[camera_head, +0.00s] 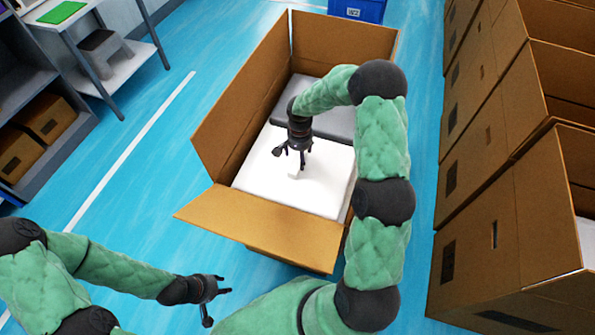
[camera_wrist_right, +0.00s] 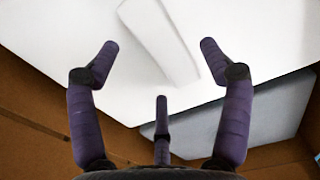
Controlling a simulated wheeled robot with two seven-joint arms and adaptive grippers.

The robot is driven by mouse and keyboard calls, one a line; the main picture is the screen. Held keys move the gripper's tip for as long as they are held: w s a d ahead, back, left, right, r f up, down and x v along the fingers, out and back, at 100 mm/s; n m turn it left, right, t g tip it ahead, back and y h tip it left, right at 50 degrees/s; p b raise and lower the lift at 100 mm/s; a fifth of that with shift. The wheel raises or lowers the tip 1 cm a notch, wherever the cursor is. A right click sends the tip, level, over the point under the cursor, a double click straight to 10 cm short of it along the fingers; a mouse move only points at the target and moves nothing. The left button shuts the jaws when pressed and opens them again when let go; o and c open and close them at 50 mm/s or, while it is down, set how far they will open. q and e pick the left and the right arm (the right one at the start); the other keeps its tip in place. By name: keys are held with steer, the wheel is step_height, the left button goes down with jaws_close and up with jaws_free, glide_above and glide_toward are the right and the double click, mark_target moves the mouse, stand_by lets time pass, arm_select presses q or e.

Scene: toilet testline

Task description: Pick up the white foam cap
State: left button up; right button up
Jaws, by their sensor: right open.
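The white foam cap (camera_head: 325,184) lies inside the open cardboard box (camera_head: 270,215), in its near half. In the right wrist view the white foam cap (camera_wrist_right: 225,40) fills the upper part, with a raised or recessed strip across it. My right gripper (camera_head: 293,158) is over the cap, pointing down with its fingers spread and nothing between them. The same right gripper (camera_wrist_right: 160,75) shows three dark fingers apart in the wrist view; I cannot tell whether they touch the cap. My left gripper (camera_head: 219,300) hangs empty in front of the box at the lower left, fingers apart.
A grey piece (camera_head: 335,118) lies in the box's far half. The box flaps stand open around it. Large cardboard boxes (camera_head: 490,170) line the right side. A blue bin (camera_head: 356,10) stands behind. Shelves (camera_head: 40,100) are at left; blue floor between is clear.

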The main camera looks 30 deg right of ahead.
step_height(320, 180, down, 3)
steer(key=shift+f+b, duration=0.2)
steer(key=shift+b, duration=0.3)
jaws_close()
steer(key=shift+r, duration=0.15)
step_height(320, 180, up, 10)
steer(key=p, duration=0.3)
